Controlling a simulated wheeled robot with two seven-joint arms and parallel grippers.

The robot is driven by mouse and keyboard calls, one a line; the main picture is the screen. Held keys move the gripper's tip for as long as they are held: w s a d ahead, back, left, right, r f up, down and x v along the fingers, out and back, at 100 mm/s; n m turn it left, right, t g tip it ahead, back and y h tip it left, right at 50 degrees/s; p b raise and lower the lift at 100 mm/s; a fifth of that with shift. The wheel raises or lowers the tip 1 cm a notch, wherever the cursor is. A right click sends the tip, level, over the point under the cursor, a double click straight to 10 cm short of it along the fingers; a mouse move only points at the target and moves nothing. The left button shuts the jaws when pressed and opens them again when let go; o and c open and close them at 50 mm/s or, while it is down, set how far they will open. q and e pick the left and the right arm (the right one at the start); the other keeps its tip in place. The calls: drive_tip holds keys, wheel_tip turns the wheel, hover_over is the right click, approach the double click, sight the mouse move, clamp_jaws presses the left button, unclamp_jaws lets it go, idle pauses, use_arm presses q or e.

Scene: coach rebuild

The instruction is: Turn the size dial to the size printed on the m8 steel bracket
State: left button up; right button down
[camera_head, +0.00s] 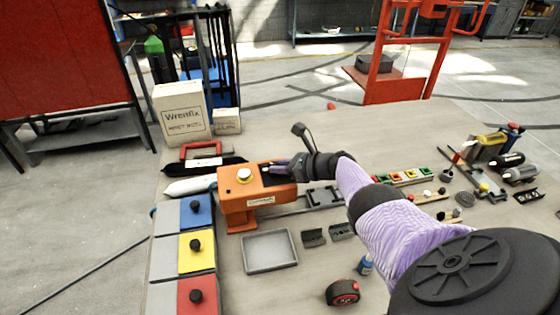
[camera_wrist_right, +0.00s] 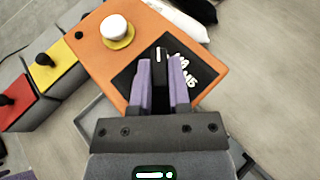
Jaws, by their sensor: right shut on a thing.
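An orange machine (camera_head: 240,207) stands on the bench, with a white button on a yellow ring (camera_head: 244,175) on its top. In the right wrist view its black panel (camera_wrist_right: 125,77) carries white size marks (camera_wrist_right: 183,70), partly hidden and too blurred to read surely. My right gripper (camera_head: 270,169) is over this panel, and its purple fingers (camera_wrist_right: 161,80) are shut on the black size dial (camera_wrist_right: 159,60), whose white line shows between them. Dark brackets (camera_head: 313,238) lie in front of the machine; a grey bracket (camera_head: 323,196) lies right of it. I cannot read any printed size. My left gripper is out of view.
A grey tray (camera_head: 270,251) lies in front of the machine. Blue, yellow (camera_head: 197,251) and red knobbed blocks line the left edge. A tape measure (camera_head: 343,292) is at the front. Boxes (camera_head: 182,113) stand behind; tools (camera_head: 490,150) crowd the right side.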

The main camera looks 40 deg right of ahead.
drive_tip(key=shift+w+r, duration=0.1)
drive_tip(key=shift+r, duration=0.05)
drive_tip(key=c, duration=0.6)
unclamp_jaws()
drive_tip(key=p+v, duration=0.6)
drive_tip(key=v, duration=0.4)
